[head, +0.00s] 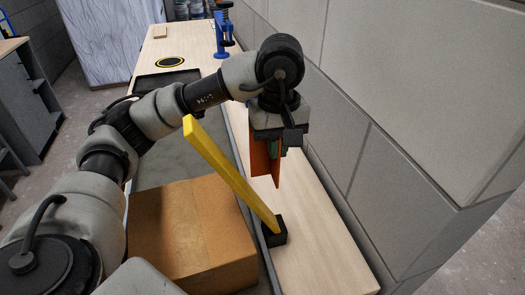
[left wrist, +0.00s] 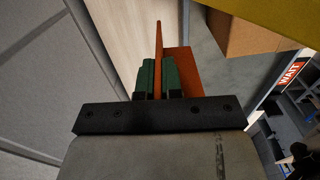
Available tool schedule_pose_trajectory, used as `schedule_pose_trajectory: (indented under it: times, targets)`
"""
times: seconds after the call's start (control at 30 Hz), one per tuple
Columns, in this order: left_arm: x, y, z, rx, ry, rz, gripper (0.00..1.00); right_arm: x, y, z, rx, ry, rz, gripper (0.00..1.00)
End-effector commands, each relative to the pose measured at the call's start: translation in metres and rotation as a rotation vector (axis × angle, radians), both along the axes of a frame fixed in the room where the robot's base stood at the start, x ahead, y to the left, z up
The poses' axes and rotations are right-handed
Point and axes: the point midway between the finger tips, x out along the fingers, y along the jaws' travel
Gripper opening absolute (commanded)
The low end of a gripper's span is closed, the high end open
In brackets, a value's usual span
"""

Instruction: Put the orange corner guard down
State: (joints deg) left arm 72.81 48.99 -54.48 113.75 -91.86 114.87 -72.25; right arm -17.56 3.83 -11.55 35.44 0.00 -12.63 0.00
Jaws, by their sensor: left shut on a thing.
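The orange corner guard (head: 262,162) hangs below my left gripper (head: 274,148) in the head view, over the pale wooden bench top (head: 318,225). My left gripper is shut on one of its flanges. In the left wrist view the guard (left wrist: 178,60) shows its L shape, with the green fingers (left wrist: 158,76) around one upright flange. I cannot tell whether the guard's lower end touches the bench. My right gripper does not show.
A yellow batten (head: 228,171) leans up from a black block (head: 274,233) on the bench, near the guard. A cardboard box (head: 190,235) stands left of it. A block wall (head: 400,110) borders the right. A blue clamp (head: 222,35) stands at the far end. Bare bench lies at the near right.

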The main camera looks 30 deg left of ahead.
Motion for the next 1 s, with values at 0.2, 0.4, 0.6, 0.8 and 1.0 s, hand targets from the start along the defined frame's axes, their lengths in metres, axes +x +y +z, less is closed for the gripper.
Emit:
schedule_pose_trajectory:
  times: [0.2,0.4,0.6,0.8,1.0]
  targets:
    - [0.039,0.002,-0.019,-0.005,0.009,0.030,0.00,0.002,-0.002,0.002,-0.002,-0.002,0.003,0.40]
    - [0.084,0.005,-0.045,-0.004,0.008,0.028,0.00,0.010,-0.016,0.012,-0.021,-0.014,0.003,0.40]
    - [0.111,0.007,-0.062,-0.004,0.003,0.025,0.00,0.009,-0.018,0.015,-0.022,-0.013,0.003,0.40]
    - [0.115,0.008,-0.073,-0.002,0.006,0.024,0.00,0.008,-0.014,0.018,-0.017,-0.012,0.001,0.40]
    - [0.115,0.007,-0.101,-0.002,0.005,0.023,0.00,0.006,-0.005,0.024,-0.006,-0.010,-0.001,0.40]
